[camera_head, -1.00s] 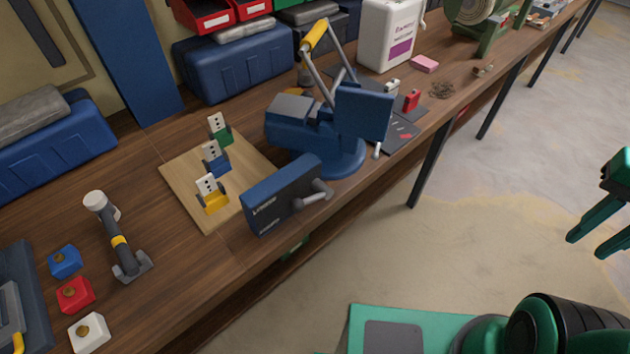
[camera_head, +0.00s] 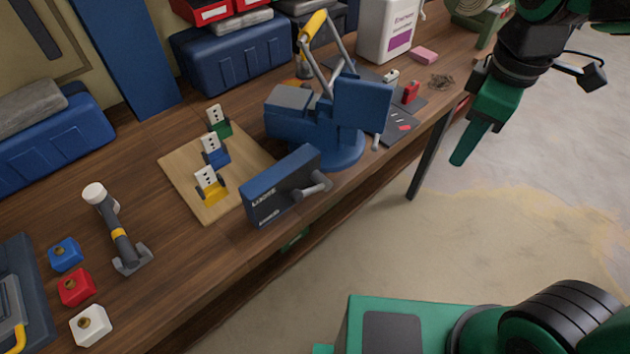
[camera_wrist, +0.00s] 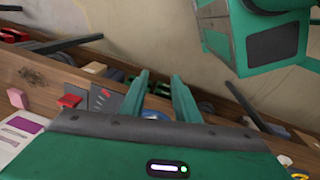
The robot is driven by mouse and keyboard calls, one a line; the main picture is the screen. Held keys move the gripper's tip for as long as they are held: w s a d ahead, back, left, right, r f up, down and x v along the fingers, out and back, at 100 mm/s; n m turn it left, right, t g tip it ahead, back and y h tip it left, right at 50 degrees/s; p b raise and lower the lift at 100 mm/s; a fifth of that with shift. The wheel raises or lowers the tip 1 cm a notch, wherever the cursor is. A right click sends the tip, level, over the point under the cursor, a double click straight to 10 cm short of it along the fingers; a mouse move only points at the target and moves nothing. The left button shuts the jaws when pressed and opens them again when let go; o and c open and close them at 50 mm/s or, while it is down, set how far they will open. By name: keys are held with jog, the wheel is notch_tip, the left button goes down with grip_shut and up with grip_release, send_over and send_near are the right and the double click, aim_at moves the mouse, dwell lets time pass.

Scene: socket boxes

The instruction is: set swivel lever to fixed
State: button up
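A blue vise (camera_head: 300,125) with a round base stands at the bench's front edge. A small grey lever (camera_head: 376,142) sticks down at its right side. A dark blue panel (camera_head: 270,200) with small white lettering stands in front of the vise, with a grey lever (camera_head: 312,187) on its face pointing right. The lettering is too small to read, and I cannot tell which lever is the swivel one. My gripper (camera_head: 468,145) hangs right of the vise, off the bench edge, touching nothing. In the wrist view its two fingers (camera_wrist: 161,80) are apart and empty.
The floor (camera_head: 480,240) before the bench is clear.

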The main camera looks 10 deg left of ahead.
jog(key=s+a+n, duration=0.1)
jog(key=a+n, duration=0.7)
jog(key=a, duration=0.5)
jog(key=n+y, duration=0.1)
jog(key=n, duration=0.6)
send_near(309, 190)
jog(key=f, duration=0.5)
jog(key=w+f, duration=0.1)
jog(key=f, duration=0.2)
jog(key=shift+a+f, duration=0.35)
